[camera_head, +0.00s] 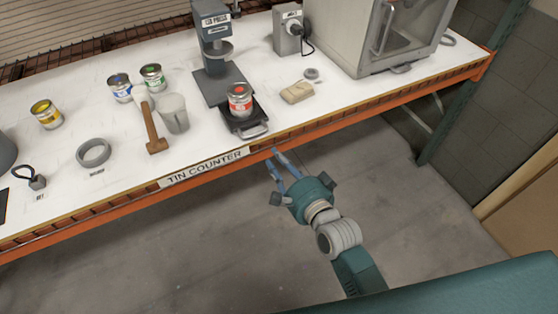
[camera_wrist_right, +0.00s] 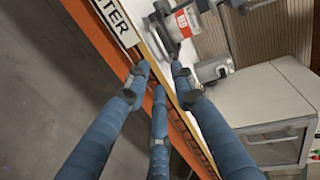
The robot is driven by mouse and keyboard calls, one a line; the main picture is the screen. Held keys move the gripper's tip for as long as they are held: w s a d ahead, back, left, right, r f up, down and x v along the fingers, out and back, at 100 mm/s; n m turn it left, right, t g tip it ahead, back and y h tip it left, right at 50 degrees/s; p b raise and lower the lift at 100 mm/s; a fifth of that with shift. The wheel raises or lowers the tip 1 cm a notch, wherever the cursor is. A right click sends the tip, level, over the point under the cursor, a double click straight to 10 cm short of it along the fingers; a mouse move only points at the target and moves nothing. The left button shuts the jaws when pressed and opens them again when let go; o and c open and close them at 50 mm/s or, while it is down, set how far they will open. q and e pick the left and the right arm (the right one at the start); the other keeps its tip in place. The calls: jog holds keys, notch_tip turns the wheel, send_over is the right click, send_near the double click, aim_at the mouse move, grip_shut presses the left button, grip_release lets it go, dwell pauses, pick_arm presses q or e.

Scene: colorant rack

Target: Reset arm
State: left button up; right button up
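My left gripper does not show in either view. The white counter (camera_head: 215,133) runs across the head view. A red-labelled tin (camera_head: 240,101) stands on the dark tray of the press (camera_head: 216,50), a short way beyond my right gripper and apart from it.
A white cabinet (camera_head: 362,40) stands right. Floor in front is clear.

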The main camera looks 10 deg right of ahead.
dwell(0.3)
jog(key=s+d+f+n+g+h+b, duration=0.1)
jog(key=s+d+f+n+g, duration=0.3)
jog(key=f, duration=0.8)
jog(key=s+f+n+h+b, duration=0.1)
jog(key=s+f, duration=0.4)
jog(key=f, duration=0.6)
jog(key=s+d+f+n+g+b, duration=0.1)
jog(key=s+f+n+g, duration=0.3)
jog(key=f, duration=0.8)
jog(key=s+d+f+n+g+h, duration=0.1)
jog(key=s+d+f+n+g, duration=0.1)
jog(key=s+f, duration=0.5)
jog(key=s+d+f+n+g+h+b, duration=0.1)
jog(key=s+d+f, duration=0.4)
jog(key=s, duration=1)
jog(key=s+d+f+n+g+b, duration=0.1)
jog(key=s+d+f+n+g, duration=0.1)
jog(key=s+f+n, duration=0.3)
jog(key=s+d+f, duration=0.1)
jog(key=s+f, duration=0.3)
jog(key=s, duration=0.2)
jog(key=shift+d+g+h, duration=0.25)
jog(key=shift+g+h, duration=0.15)
